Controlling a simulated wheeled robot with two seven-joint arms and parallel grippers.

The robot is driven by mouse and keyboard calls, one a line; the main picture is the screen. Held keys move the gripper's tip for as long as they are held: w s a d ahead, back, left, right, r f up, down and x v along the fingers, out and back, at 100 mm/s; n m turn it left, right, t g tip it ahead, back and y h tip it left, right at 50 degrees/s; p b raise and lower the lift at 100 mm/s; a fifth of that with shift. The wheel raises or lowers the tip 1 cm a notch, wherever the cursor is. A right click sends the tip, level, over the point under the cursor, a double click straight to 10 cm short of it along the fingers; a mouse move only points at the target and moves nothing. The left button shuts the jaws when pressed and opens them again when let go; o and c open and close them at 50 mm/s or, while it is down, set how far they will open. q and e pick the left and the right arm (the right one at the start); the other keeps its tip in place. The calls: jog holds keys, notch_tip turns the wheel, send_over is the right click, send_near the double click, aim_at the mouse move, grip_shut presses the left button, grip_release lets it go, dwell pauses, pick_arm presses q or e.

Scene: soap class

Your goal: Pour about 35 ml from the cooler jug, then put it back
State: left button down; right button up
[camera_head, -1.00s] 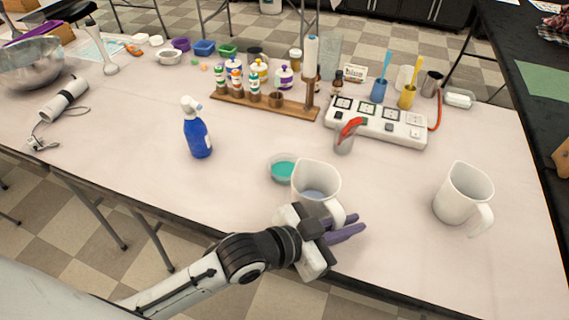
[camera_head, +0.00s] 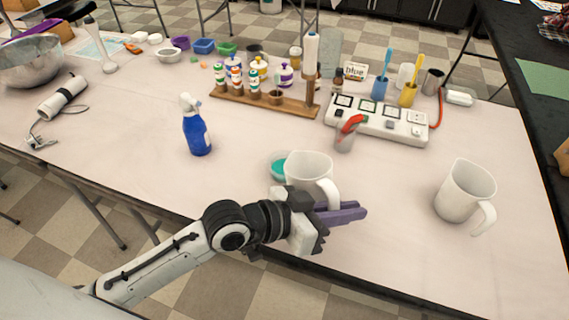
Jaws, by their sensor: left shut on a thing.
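My left gripper (camera_head: 335,213), with purple fingers, is shut on the handle of a white jug (camera_head: 309,170) near the table's front edge. This jug appears tilted away from me toward a small dish of teal liquid (camera_head: 279,166), which it partly hides. The contents of the held jug are hard to see, and I cannot tell whether liquid is flowing. A second white jug (camera_head: 463,190) stands upright on the right, handle toward the front. Which jug is the cooler one cannot be told from its look. My right gripper is not in view.
A blue spray bottle (camera_head: 196,128) stands left of the dish. A grey cup with a red-handled tool (camera_head: 346,134) stands behind it. A wooden rack with small bottles (camera_head: 262,102) and a white power strip (camera_head: 376,121) are farther back. The table between the two jugs is clear.

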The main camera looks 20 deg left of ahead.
aim_at(332, 174)
pick_arm(q)
jog(key=shift+w+a+r+n+g+h+b, duration=0.15)
jog(key=shift+w+a+r+n+b, duration=0.2)
jog(key=shift+r, duration=0.1)
jog(key=shift+w+a+r+n+g+h+b, duration=0.15)
jog(key=shift+w+a+r+n+b, duration=0.05)
jog(key=shift+r+n+b, duration=0.2)
jog(key=r+n, duration=0.1)
jog(key=w+a+r+n+h+b, duration=0.1)
jog(key=r, duration=0.1)
jog(key=w+a+r+n+h+b, duration=0.1)
jog(key=shift+w+a+r+g, duration=0.25)
jog(key=shift+g, duration=0.15)
jog(key=shift+w+a+r+n+h, duration=0.4)
jog(key=shift+r+n, duration=0.1)
jog(key=shift+n, duration=0.35)
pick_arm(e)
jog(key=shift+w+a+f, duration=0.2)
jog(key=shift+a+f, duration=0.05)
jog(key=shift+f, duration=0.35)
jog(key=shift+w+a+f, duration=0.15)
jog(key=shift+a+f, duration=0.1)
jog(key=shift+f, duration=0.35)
pick_arm(q)
jog(key=shift+w+a+r+n+b, duration=0.1)
jog(key=shift+a+r+n+b, duration=0.05)
jog(key=shift+n+b, duration=0.15)
